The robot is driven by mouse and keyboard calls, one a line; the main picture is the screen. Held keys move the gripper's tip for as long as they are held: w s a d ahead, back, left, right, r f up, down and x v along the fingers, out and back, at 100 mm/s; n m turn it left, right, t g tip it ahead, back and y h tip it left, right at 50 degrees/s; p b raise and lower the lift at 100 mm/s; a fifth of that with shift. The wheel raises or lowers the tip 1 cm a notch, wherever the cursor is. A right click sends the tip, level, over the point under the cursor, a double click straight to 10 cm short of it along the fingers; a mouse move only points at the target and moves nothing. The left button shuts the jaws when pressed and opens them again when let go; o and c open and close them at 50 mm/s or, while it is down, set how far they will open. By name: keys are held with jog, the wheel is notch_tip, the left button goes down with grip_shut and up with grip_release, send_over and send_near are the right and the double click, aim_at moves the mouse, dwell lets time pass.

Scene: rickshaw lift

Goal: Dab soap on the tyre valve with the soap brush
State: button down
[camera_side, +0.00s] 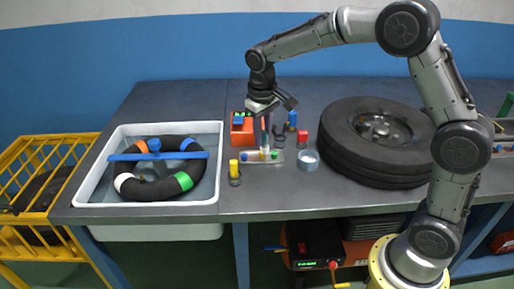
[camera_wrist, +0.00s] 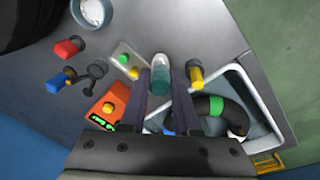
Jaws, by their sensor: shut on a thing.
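In the wrist view my gripper (camera_wrist: 161,92) is shut on an upright handle with a teal and pale end, which looks like the soap brush (camera_wrist: 160,65). Its lower part shows in the side view just over the tray; I cannot tell whether it touches. A pale round pot (camera_side: 308,161) stands right of the tray and also shows in the wrist view (camera_wrist: 92,12). The wheel with its black tyre (camera_side: 340,165) lies flat at the right. I cannot make out the tyre valve.
The small tray (camera_side: 277,159) holds coloured pieces. A yellow-topped piece (camera_side: 234,169), a red one (camera_side: 302,137), a blue one (camera_side: 292,120) and an orange box (camera_side: 241,138) stand nearby. A white tub (camera_side: 95,180) with a banded inner tube (camera_side: 153,191) under a blue bar is left.

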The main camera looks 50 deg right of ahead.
jog(key=s+d+r+m+g+h, duration=0.1)
jog(key=s+d+r, duration=0.25)
jog(key=d, duration=0.65)
jog(key=s+d+r+m+g, duration=0.1)
jog(key=s+d+r, duration=0.3)
jog(key=d, duration=0.6)
jog(key=s+d+r+m+h, duration=0.1)
jog(key=s+d+r, duration=0.1)
jog(key=s+d, duration=0.65)
notch_tip(320, 180, down, 5)
jog(key=w+d, duration=0.2)
jog(key=w, duration=0.1)
jog(key=shift+f, duration=0.8)
dwell(0.5)
notch_tip(320, 180, up, 7)
dwell(0.9)
